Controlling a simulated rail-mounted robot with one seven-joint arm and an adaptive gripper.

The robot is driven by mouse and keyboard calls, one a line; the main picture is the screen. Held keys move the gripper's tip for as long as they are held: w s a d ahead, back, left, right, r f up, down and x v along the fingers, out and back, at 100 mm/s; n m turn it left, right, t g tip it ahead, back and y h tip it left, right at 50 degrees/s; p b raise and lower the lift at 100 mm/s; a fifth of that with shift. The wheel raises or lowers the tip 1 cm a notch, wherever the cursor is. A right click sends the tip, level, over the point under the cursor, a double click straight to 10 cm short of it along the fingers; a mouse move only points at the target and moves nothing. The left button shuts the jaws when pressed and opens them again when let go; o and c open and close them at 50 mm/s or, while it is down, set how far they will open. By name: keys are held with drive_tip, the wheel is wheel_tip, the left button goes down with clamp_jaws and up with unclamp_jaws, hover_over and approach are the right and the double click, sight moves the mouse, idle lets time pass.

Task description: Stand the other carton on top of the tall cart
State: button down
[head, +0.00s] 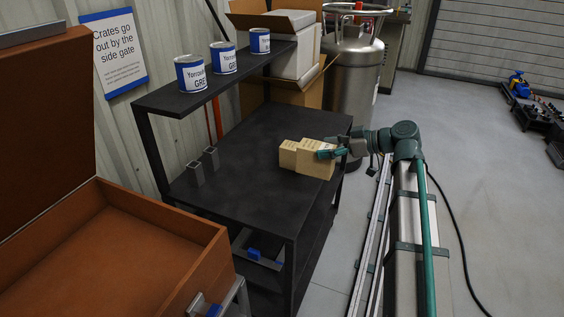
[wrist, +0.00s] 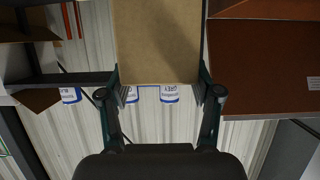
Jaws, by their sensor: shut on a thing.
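Two small tan cartons show in the head view over the black top of the tall cart (head: 235,160), near its right edge. My gripper (head: 328,154) reaches in from the right and is shut on the nearer carton (head: 314,163). The other carton (head: 287,156) stands just behind and left of it, partly hidden by it. I cannot tell whether the two touch, or whether the held carton rests on the top or hangs just above it. In the wrist view the held carton (wrist: 158,40) fills the space between both fingers.
Three labelled cans (head: 223,60) stand on the cart's raised back shelf (head: 190,98). Two grey metal tubes (head: 203,166) stand at the top's left. An open orange-brown case (head: 130,240) is at front left, a steel tank (head: 353,75) behind. The top's middle is clear.

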sight(321, 169)
drive_tip(key=p+x, duration=0.2)
drive_tip(key=x, duration=0.6)
drive_tip(key=shift+s+a, duration=0.1)
drive_tip(key=shift+s, duration=0.05)
drive_tip(key=w+a+f+p, duration=0.1)
drive_tip(key=a+f+p, duration=0.2)
drive_tip(key=f, duration=0.6)
drive_tip(key=shift+r+x, duration=0.2)
drive_tip(key=shift+x, duration=0.8)
drive_tip(key=shift+a+f, duration=0.1)
drive_tip(key=shift+f, duration=0.05)
drive_tip(key=shift+c, duration=1.1)
unclamp_jaws()
drive_tip(key=shift+r, duration=0.2)
drive_tip(key=b+v, duration=0.3)
drive_tip(key=v, duration=0.9)
drive_tip(key=shift+f, duration=0.1)
